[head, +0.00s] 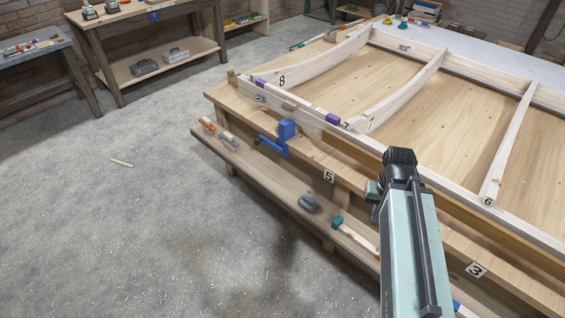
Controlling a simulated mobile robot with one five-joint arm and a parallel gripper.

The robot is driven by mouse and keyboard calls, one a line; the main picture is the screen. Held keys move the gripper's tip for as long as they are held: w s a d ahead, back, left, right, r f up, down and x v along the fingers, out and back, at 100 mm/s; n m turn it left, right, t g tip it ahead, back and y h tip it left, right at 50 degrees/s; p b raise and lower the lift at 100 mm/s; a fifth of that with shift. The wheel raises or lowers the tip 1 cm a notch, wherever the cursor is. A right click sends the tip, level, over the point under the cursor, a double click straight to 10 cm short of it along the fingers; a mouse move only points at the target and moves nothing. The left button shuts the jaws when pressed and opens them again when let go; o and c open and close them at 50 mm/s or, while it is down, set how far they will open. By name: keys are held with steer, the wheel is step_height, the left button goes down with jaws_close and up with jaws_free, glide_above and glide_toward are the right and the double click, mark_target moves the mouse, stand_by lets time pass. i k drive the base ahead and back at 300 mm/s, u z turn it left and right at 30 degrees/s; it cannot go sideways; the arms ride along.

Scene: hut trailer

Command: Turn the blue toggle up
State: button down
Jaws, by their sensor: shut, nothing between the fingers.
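The blue toggle (287,131) is on the front edge of the wooden bench, left of centre in the head view. It has an upright blue block and a blue lever. The lever (270,145) lies low, reaching out to the left below the block. My arm comes up from the bottom right, and its black end joint shows to the right of the toggle, well apart from it. I make out no gripper fingers; they are out of view or hidden behind my arm.
The bench (225,98) carries a pale timber frame (385,152) with curved ribs. A lower shelf (265,168) along its front holds several tools. The concrete floor (150,220) to the left is mostly clear. A side workbench (120,20) stands at the back left.

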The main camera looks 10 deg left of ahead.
mark_target(271, 144)
steer(key=u, duration=1)
steer(key=i, duration=1.5)
steer(key=u, duration=1.05)
steer(key=k, duration=0.8)
steer(key=u, duration=0.1)
steer(key=i, duration=0.9)
steer(key=z, duration=0.05)
